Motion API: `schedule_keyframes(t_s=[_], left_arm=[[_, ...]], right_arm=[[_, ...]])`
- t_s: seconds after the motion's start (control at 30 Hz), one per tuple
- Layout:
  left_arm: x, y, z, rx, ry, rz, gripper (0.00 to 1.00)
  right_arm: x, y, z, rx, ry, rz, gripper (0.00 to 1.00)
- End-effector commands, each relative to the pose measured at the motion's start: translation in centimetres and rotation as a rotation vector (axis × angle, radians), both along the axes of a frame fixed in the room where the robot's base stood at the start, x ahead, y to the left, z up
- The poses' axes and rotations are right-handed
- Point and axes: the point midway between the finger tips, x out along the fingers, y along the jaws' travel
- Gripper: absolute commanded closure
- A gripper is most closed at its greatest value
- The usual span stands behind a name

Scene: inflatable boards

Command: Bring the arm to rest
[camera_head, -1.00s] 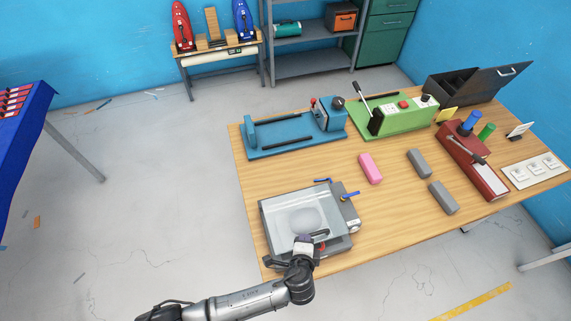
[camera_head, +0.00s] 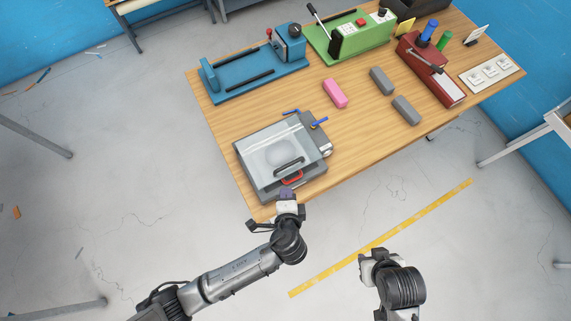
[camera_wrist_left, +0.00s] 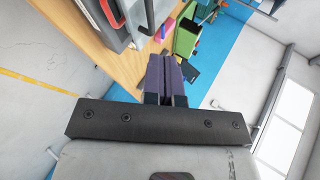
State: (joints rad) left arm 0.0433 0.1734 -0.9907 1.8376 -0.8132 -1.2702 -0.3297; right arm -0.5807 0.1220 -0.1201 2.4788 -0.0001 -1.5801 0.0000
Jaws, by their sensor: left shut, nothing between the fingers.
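My left gripper (camera_head: 286,194) is at the near edge of the wooden table, just in front of the clear-lidded grey box. Its purple fingers are shut together with nothing between them, as the left wrist view (camera_wrist_left: 166,75) shows. My right gripper (camera_head: 370,262) is at the lower right over the floor, off the table. Its fingers are turned away or hidden, so its opening cannot be made out.
The clear-lidded box (camera_head: 256,160), with a red handle part, sits at the table's near left corner. A pink block (camera_head: 335,94) and two grey blocks (camera_head: 382,81) lie behind it. Blue (camera_head: 250,75), green (camera_head: 350,38) and red (camera_head: 430,70) devices stand farther back. Floor in front is clear.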

Motion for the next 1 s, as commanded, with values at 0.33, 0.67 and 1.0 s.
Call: schedule_keyframes(t_s=[0.33,0.67,1.0], left_arm=[[-1.1,0.4,-0.4,-0.082,0.038,0.085,1.00],[-0.7,3.1,5.2,-0.577,0.290,0.369,1.00],[-5.9,14.7,15.3,-0.988,0.437,0.707,1.00]], right_arm=[[0.0,0.2,0.0,0.007,-0.001,-0.004,0.57],[0.0,0.1,0.4,0.005,-0.001,-0.003,0.57],[0.1,-0.1,6.8,-0.003,-0.003,0.002,0.57]])
